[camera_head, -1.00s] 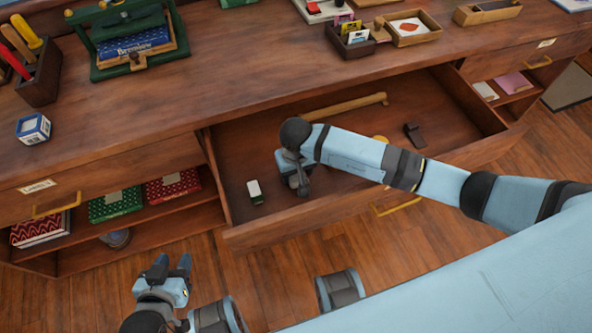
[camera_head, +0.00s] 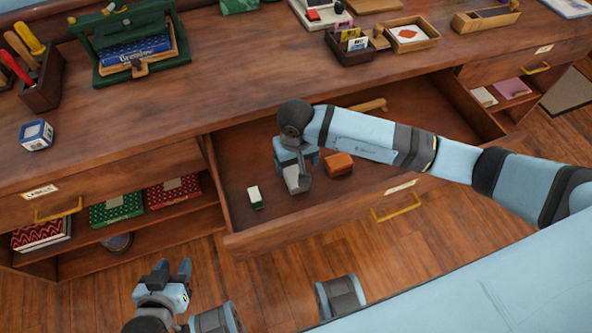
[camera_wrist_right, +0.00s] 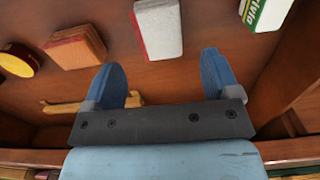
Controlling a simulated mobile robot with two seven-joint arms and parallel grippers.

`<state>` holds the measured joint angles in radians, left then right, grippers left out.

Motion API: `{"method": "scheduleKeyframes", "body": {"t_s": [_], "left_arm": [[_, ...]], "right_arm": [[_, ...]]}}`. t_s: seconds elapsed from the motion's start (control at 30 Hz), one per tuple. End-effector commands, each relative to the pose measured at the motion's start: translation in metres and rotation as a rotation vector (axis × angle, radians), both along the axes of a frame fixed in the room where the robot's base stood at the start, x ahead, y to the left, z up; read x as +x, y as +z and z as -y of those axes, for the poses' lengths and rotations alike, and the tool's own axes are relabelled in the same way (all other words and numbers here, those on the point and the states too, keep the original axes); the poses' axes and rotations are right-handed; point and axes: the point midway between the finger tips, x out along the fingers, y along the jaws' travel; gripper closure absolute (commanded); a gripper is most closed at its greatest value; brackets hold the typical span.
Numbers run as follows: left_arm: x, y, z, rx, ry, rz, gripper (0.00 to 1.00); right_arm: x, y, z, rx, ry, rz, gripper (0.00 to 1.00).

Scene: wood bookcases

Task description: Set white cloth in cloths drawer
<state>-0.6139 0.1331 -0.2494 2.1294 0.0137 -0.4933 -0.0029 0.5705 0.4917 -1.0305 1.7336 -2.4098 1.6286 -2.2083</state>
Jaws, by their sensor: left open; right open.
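No white cloth can be told for certain. The cloths drawer cannot be told by a readable label; one wide drawer (camera_head: 240,168) is pulled open, its label too small to read. My right gripper (camera_head: 297,158) is over its inside, fingers open and empty. In the right wrist view the right gripper (camera_wrist_right: 162,72) points at a pale block (camera_wrist_right: 158,28) with a reddish edge, apart from it. My left gripper (camera_head: 173,269) is open and empty, low in front of the cabinet, away from the drawer.
In the drawer are a green-and-white box (camera_head: 255,197), an orange-brown block (camera_head: 339,163), a yellow round thing (camera_wrist_right: 18,60) and a wooden rod (camera_head: 370,105). The desktop holds a green press (camera_head: 130,45), a tool holder (camera_head: 40,80) and a card tray (camera_head: 412,35). A shut drawer reads LABELS (camera_head: 40,191).

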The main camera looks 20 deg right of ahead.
Motion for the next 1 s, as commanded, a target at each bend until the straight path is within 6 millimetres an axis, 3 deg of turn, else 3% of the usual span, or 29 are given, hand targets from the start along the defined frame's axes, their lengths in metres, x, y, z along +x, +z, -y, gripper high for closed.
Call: {"method": "scheduleKeyframes", "body": {"t_s": [0.1,0.3,0.87,1.0], "left_arm": [[0.000,0.000,0.000,0.000,0.002,-0.004,0.57],[-0.001,-0.003,0.000,0.000,0.002,-0.011,0.57],[0.001,0.001,0.000,-0.001,0.004,-0.004,0.57],[0.001,0.015,0.000,-0.002,0.004,-0.002,0.57]], "right_arm": [[0.001,0.023,0.001,-0.001,0.001,0.003,0.18],[0.000,0.041,0.000,0.000,0.000,0.000,0.18],[0.000,0.043,0.000,0.000,-0.001,-0.001,0.18],[0.000,0.057,0.000,0.000,-0.001,0.000,0.18]]}}
